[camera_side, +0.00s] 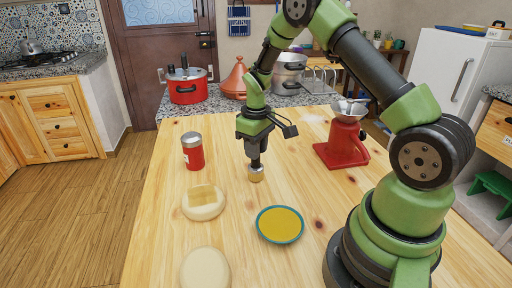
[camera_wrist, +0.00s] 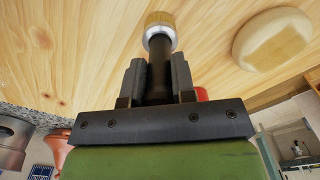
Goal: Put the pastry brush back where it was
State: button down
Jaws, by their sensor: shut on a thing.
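The pastry brush (camera_side: 256,174) hangs upright from my gripper (camera_side: 255,150), bristles down, over the bare table. I cannot tell whether its tip touches the wood. In the wrist view the brush (camera_wrist: 158,38) has a dark handle, a pale metal collar and tan bristles. My gripper (camera_wrist: 159,78) is shut on the handle there, one finger on each side. A teal-rimmed dish (camera_side: 261,231) of yellow liquid stands in front of the brush, slightly right. A round loaf (camera_side: 203,210) with a yellow patch on top lies to the left, and shows in the wrist view (camera_wrist: 272,40).
A plain round loaf (camera_side: 205,268) lies at the front edge of the picture. A red shaker (camera_side: 193,152) with a grey lid stands left of my gripper, and a red grinder (camera_side: 342,150) to the right. The wooden table (camera_side: 160,235) is clear around the brush.

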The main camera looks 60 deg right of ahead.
jog(key=shift+f, duration=0.1)
jog(key=c, duration=0.9)
grip_release()
jog(key=shift+c, duration=0.2)
notch_tip(320, 180, up, 12)
jog(key=shift+f, duration=0.1)
jog(key=s+a+r+m+t, duration=0.2)
jog(key=s+a+r+t, duration=0.3)
jog(key=s+a+r, duration=0.65)
jog(key=s+a+m+t+y, duration=0.2)
jog(key=s+a, duration=0.1)
jog(key=s, duration=0.4)
jog(key=shift+r, duration=0.3)
